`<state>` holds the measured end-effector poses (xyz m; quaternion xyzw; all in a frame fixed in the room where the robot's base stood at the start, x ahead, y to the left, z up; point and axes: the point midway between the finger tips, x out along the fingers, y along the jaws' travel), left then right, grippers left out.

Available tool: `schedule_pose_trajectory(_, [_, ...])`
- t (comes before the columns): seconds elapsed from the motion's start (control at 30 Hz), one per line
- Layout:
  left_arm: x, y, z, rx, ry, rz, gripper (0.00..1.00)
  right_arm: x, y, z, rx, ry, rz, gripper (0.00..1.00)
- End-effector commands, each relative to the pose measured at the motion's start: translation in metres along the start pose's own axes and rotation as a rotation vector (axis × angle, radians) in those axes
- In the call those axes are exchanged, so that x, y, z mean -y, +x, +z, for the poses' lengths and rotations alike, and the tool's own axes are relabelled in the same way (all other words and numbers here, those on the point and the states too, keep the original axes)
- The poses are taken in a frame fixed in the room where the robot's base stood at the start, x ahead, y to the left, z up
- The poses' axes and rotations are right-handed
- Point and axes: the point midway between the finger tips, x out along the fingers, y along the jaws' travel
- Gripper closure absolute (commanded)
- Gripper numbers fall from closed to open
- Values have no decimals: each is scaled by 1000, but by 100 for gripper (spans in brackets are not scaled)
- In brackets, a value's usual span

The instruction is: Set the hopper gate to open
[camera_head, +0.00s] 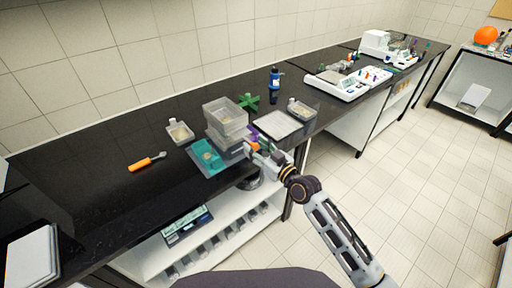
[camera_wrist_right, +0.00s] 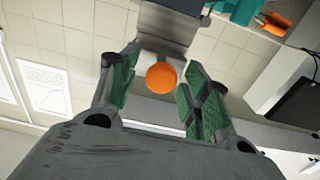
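The shaker with its clear hopper (camera_head: 226,117) stands on the black bench, on a teal base plate (camera_head: 203,158). A small orange knob (camera_head: 251,146) shows at its right side, by my right gripper (camera_head: 258,150). In the right wrist view an orange round knob (camera_wrist_right: 162,78) sits in front of a grey metal plate (camera_wrist_right: 165,35). The green-padded fingers of my right gripper (camera_wrist_right: 156,88) are spread on either side of the knob, with gaps showing. Which way the gate is set cannot be told. My left gripper is in neither view.
A clear tray (camera_head: 179,132) and an orange-handled tool (camera_head: 147,161) lie to the left. A green star-shaped knob (camera_head: 248,101), a blue bottle (camera_head: 274,79) and a grey-lidded container (camera_head: 277,125) stand behind and right. The bench's left part is mostly clear.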

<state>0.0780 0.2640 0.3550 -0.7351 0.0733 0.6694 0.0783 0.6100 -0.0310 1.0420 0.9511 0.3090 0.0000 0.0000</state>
Motion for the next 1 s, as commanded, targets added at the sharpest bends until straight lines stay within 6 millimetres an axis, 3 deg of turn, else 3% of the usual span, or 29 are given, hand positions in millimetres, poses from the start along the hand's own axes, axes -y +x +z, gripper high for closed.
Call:
schedule_pose_trajectory(0.47, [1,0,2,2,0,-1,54,0,-5,-1,-2,-1,0,52])
schedule_pose_trajectory(1.0, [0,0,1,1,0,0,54,0,-56,0,0,-2,0,52])
